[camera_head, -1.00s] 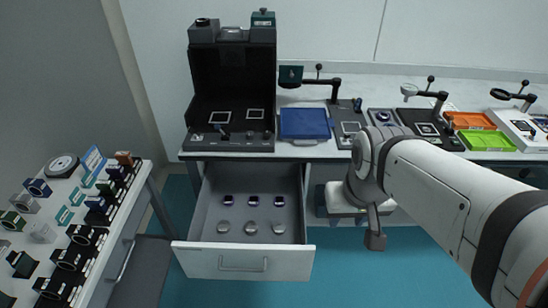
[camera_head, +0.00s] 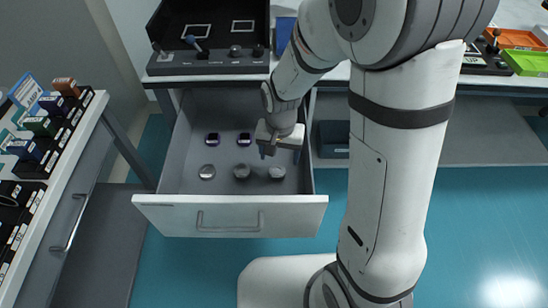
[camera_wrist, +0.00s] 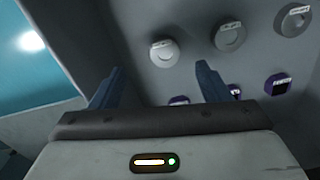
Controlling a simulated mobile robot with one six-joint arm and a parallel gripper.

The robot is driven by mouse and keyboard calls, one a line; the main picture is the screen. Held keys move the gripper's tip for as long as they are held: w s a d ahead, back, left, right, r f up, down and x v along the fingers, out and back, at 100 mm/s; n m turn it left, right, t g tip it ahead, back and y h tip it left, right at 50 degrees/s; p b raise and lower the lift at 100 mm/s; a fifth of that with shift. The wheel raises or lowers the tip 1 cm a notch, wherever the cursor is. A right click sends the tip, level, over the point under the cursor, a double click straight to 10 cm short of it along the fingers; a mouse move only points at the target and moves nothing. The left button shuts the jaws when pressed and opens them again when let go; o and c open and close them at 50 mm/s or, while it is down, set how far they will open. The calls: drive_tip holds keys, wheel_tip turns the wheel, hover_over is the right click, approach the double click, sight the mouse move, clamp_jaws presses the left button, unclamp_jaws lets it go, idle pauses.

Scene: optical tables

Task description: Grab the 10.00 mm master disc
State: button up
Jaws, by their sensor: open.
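Three round silver discs lie in a row in the open drawer, seen in the head view as a left disc (camera_head: 207,171), a middle disc (camera_head: 241,171) and a right disc (camera_head: 277,172). The wrist view shows three discs too, the nearest (camera_wrist: 164,52) just beyond my fingertips, then another (camera_wrist: 229,35) and a far one (camera_wrist: 294,20). Their small labels are too blurred to read, so I cannot tell which is 10.00 mm. My gripper (camera_head: 280,154) is open and empty above the drawer's right part. Its two blue fingers (camera_wrist: 159,68) are apart in the wrist view.
Dark purple square-faced pieces (camera_head: 212,139) (camera_wrist: 232,92) form a second row behind the discs; my gripper hides one in the head view. The drawer front (camera_head: 165,218) and side walls bound the space. A side table (camera_head: 75,150) with blocks stands left. Teal floor lies right.

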sight(277, 171)
drive_tip(key=f, duration=0.3)
drive_tip(key=shift+w+a+f+b, duration=0.15)
drive_tip(key=shift+w+f+b, duration=0.1)
drive_tip(key=shift+w+b, duration=0.15)
drive_tip(key=shift+w+f+b, duration=0.2)
drive_tip(key=shift+f+b, duration=0.25)
drive_tip(key=shift+f, duration=0.95)
drive_tip(key=shift+w+f+b, duration=0.2)
drive_tip(key=shift+f+b, duration=0.2)
drive_tip(key=shift+f, duration=0.95)
drive_tip(key=shift+c, duration=0.3)
drive_tip(key=c, duration=1.2)
drive_tip(key=shift+o, duration=0.2)
